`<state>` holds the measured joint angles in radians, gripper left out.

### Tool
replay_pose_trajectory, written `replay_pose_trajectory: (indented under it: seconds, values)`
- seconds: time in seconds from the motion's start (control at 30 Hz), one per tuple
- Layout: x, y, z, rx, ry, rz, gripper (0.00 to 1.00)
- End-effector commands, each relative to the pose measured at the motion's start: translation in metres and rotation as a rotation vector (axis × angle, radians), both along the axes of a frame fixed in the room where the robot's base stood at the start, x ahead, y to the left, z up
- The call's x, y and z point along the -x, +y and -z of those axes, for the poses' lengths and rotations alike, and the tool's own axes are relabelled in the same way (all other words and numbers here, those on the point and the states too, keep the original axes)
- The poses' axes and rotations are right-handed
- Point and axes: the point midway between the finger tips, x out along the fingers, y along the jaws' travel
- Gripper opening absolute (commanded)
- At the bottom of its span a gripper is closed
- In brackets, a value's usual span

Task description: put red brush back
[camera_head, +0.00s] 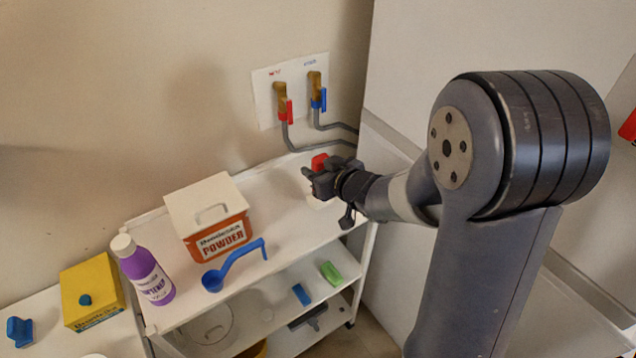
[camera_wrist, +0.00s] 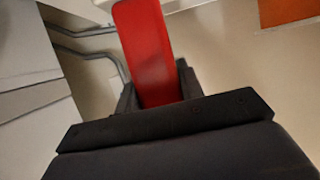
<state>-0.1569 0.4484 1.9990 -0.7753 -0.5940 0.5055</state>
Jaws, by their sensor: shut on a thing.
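My gripper (camera_head: 311,177) is shut on the red brush (camera_head: 319,162) over the right end of the cart's top shelf. In the head view only a small red part of the brush shows past the fingers. In the wrist view the red brush (camera_wrist: 147,55) stands out between the fingers (camera_wrist: 158,90), pointing away from the camera. A pale part shows just below the gripper; I cannot tell whether it belongs to the brush or touches the shelf. On the lower shelf lie a blue brush (camera_head: 302,294) and a green brush (camera_head: 331,273).
The white cart's top shelf (camera_head: 290,215) holds an orange powder box (camera_head: 215,225), a purple bottle (camera_head: 150,275) and a blue scoop (camera_head: 232,266). A yellow box (camera_head: 92,290) stands at the left. Taps (camera_head: 300,95) with grey hoses are on the wall behind. A white panel stands at the right.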

Motion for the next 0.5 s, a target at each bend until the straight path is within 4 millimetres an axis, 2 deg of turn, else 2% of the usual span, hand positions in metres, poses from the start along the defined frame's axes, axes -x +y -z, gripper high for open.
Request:
replay_pose_trajectory:
  seconds: [0.1, 0.2, 0.5]
  values:
    - [0.000, 0.000, 0.020, 0.000, 0.005, 0.001, 0.13]
    - [0.000, 0.000, 0.030, 0.000, 0.003, 0.001, 0.13]
    - [0.000, 0.000, 0.032, 0.001, -0.002, 0.001, 0.13]
